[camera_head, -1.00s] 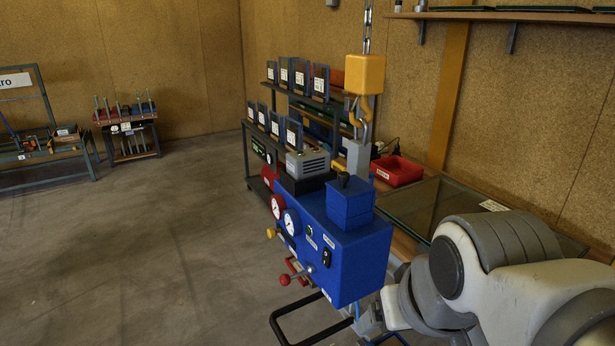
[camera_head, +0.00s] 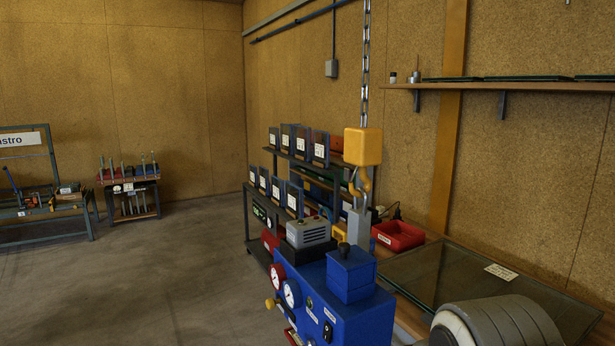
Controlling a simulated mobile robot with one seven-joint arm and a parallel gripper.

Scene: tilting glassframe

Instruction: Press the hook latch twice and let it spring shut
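A yellow hoist block (camera_head: 363,147) hangs from a chain (camera_head: 365,60) right of the picture's middle. The hook's latch is too small to make out clearly. A grey piece (camera_head: 358,224) hangs just under the hook and seems joined to it. My arm (camera_head: 490,325) shows only as a grey and white link at the lower right. My gripper is not in the frame.
The blue machine (camera_head: 345,318) with two gauges stands under the hook. A glass panel (camera_head: 480,285) lies to its right, with a red bin (camera_head: 398,236) behind. A rack (camera_head: 258,225) of dark panels stands at the back. Open floor (camera_head: 150,285) is at left.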

